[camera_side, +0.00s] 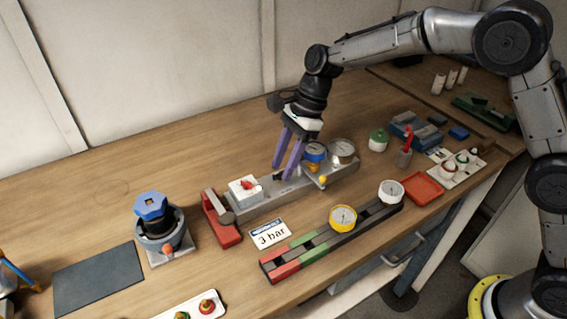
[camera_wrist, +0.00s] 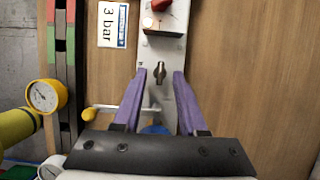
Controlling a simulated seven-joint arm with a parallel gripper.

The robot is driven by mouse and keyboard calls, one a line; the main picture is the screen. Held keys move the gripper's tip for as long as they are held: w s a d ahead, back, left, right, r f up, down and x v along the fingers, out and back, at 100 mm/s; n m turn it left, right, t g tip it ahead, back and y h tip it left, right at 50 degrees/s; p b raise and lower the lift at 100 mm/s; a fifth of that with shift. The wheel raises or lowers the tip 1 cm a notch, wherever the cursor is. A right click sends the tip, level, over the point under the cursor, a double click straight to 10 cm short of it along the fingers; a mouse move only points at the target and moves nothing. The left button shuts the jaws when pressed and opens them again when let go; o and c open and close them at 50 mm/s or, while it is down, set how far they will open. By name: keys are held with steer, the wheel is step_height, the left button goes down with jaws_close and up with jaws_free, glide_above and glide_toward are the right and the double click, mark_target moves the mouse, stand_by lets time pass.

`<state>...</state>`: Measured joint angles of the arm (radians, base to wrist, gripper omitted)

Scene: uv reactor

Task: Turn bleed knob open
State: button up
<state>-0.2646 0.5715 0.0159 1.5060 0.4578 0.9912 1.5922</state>
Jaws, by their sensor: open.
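A grey metal manifold block (camera_side: 252,203) lies on the wooden bench. It also shows in the wrist view (camera_wrist: 170,50). A small dark metal knob (camera_wrist: 160,75) stands on it; no label shows whether this is the bleed knob. My gripper (camera_side: 283,171) points down over the block with its purple fingers apart. In the wrist view my gripper (camera_wrist: 160,73) has one fingertip on each side of the small knob, with nothing clamped. Contact cannot be told. A yellow-tipped lever (camera_side: 322,181) and a blue knob (camera_side: 314,150) are on the block behind the fingers.
A red switch on a white box (camera_side: 245,188) sits on the block's left part. A red-handled clamp (camera_side: 221,218) stands at its left end. A gauge rail (camera_side: 320,240) with a yellow gauge (camera_side: 343,218) and a 3 bar card (camera_side: 270,234) lie in front. The bench behind is clear.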

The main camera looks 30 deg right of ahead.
steer(key=shift+a+f, duration=0.1)
steer(key=shift+f, duration=0.1)
jaws_close()
